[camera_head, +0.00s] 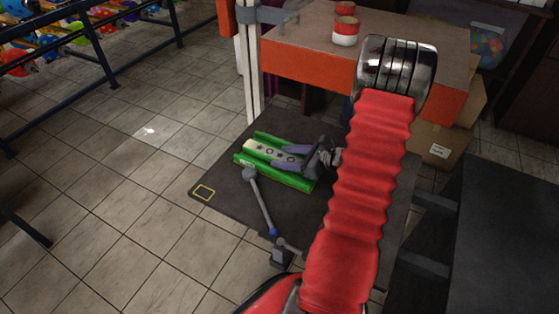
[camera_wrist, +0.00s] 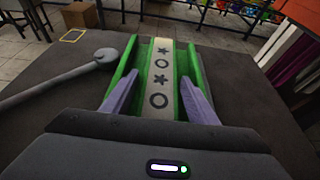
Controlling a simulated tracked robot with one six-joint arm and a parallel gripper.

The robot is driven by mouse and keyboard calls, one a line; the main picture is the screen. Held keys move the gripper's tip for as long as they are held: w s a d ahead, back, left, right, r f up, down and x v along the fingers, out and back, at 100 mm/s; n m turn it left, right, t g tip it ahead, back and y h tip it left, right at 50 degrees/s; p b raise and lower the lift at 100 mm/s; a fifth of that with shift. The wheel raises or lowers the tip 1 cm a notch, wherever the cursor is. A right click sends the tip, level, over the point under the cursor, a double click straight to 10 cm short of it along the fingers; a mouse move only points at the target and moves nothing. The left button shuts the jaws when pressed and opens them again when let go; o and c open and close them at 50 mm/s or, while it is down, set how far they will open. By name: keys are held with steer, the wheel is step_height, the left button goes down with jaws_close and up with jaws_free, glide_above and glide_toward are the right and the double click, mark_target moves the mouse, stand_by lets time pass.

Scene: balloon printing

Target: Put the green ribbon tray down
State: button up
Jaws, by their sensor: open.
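The green ribbon tray (camera_head: 292,179) sits on the dark platform (camera_head: 225,182). It is a green channel with a pale ribbon (camera_head: 263,149) printed with dark stars and rings. In the wrist view the tray (camera_wrist: 128,62) runs away from me, and the ribbon (camera_wrist: 160,60) lies along its middle. My gripper (camera_head: 288,156) is open, with its two purple fingers reaching over the tray's near end. In the wrist view my gripper (camera_wrist: 160,95) has one finger at each side of the ribbon, inside the green walls. I cannot tell whether the fingers touch the walls.
A grey jointed rod with a round knob (camera_head: 249,175) stands close to the tray's left side. A yellow square outline (camera_head: 203,192) marks the platform's left corner. Racks of balloons (camera_head: 75,35) stand far left.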

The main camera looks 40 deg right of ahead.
mark_target(285, 158)
stand_by(0.5)
steer(key=c, duration=1.2)
steer(key=shift+o, duration=0.2)
steer(key=shift+r, duration=0.2)
step_height(285, 158, up, 10)
steer(key=shift+f, duration=0.15)
